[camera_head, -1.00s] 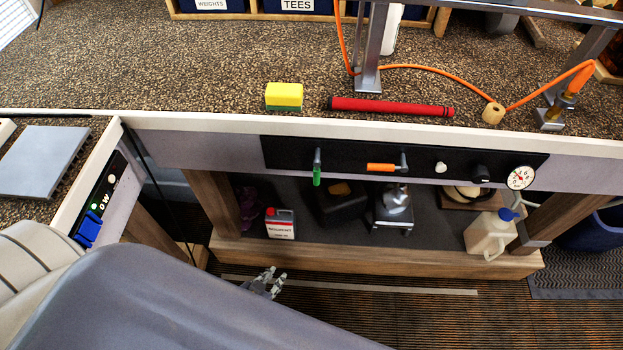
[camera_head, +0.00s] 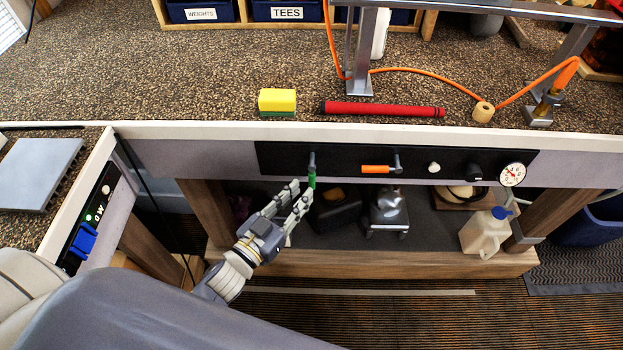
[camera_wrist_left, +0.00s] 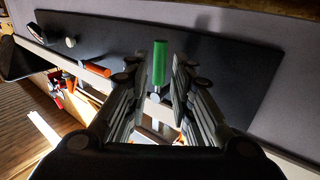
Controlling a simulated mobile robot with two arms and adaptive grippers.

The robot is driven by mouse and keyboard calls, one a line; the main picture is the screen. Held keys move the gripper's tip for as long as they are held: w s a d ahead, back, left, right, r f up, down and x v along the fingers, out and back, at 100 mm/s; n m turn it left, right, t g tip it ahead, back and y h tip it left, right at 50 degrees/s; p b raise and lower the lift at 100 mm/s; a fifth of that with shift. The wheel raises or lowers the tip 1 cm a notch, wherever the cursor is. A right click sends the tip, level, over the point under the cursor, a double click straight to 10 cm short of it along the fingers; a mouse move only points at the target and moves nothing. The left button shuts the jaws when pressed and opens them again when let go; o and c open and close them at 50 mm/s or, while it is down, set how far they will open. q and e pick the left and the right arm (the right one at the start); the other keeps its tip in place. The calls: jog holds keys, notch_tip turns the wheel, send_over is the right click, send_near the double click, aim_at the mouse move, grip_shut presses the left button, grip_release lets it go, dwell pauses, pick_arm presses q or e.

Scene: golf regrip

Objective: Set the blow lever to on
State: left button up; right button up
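A black control panel (camera_head: 345,160) on the bench front carries two levers; no label tells me which is the blow lever. The green lever (camera_head: 312,179) hangs straight down from its pivot. The orange lever (camera_head: 376,169) lies sideways, its handle pointing left. My left gripper (camera_head: 300,193) is at the green lever, its fingertips beside the lower part of the handle. In the left wrist view the green lever (camera_wrist_left: 159,62) stands between the two open fingers (camera_wrist_left: 155,75), with a gap on each side. My right gripper is not in view.
A white knob (camera_head: 434,167), a black knob (camera_head: 474,170) and a gauge (camera_head: 512,174) sit right of the levers. The bench's pale front edge (camera_head: 400,132) runs above the panel. A shelf below holds a dark box (camera_head: 335,211) and a white jug (camera_head: 486,233).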

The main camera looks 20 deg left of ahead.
aim_at(310, 184)
pick_arm(q)
jog(key=x, duration=0.6)
jog(key=shift+s, duration=0.1)
jog(key=shift+c, duration=0.2)
grip_shut()
